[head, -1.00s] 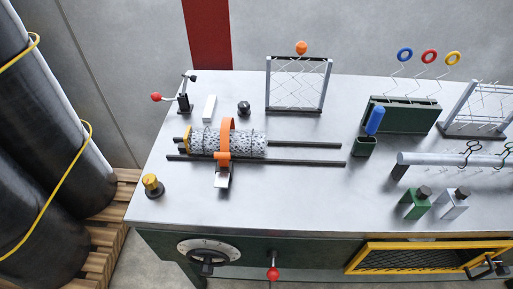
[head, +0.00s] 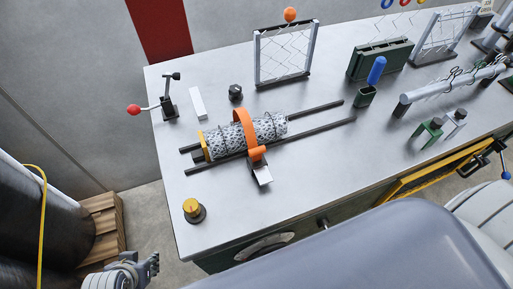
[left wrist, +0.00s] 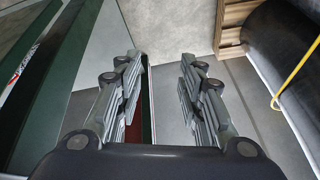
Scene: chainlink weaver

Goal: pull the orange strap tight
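The orange strap (head: 242,127) loops over a roll of wire mesh (head: 222,139) lying on two dark rails on the bench. The loop stands up above the roll. An orange buckle sits at its front side, with a pale flat tab (head: 263,175) below it on the bench side. My left gripper (head: 153,268) is low at the lower left in the head view, off the bench and well apart from the strap. In the left wrist view its two fingers (left wrist: 168,85) are spread with nothing between them. My right gripper is not in view.
A white block (head: 198,103) and black knob (head: 235,93) are behind too. Black rolls (head: 40,230) on a pallet stand left of the bench.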

